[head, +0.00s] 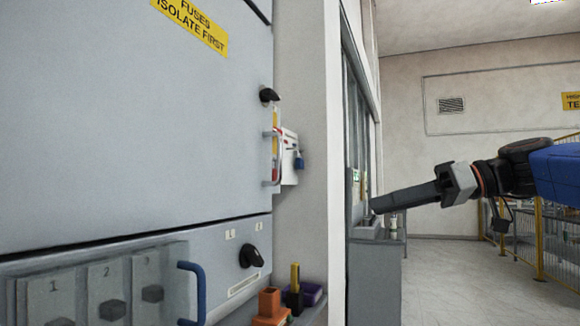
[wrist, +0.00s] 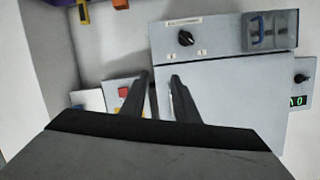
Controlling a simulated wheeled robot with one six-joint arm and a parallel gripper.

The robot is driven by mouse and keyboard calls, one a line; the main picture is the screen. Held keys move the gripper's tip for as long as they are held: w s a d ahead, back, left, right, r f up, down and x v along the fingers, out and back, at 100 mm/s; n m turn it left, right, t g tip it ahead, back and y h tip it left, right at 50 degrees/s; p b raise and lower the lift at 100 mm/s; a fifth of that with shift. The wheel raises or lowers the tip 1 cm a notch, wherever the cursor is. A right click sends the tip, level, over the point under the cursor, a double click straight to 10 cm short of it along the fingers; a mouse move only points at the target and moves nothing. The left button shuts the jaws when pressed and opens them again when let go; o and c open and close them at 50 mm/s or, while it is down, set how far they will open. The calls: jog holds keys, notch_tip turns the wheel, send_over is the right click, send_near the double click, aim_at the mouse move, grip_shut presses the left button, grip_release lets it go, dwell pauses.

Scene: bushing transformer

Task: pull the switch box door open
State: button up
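The switch box door (head: 130,150) is a large flat grey panel filling the left of the head view, and it looks closed. A pale upright bar handle (head: 278,160) is at its right edge, with a black knob (head: 269,95) above it. My gripper (head: 374,206) reaches in from the right in the head view, apart from the door. In the wrist view, the two dark fingers (wrist: 159,75) have a gap between them and hold nothing visible. The grey door (wrist: 225,92) lies beyond the right finger there.
Below the door is a panel with a black rotary knob (head: 252,257), a blue handle (head: 192,292) and numbered fuses. Open floor (head: 450,275) lies at right.

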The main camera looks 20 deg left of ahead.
jog(key=w+a+r+n+g+y, duration=0.25)
jog(key=r+n, duration=0.25)
jog(key=r, duration=0.5)
jog(key=s+a, duration=0.2)
jog(key=a, duration=1.6)
jog(key=shift+s, duration=0.4)
jog(key=shift+r+g, duration=0.1)
jog(key=shift+g, duration=0.15)
jog(key=shift+d, duration=0.1)
grip_shut()
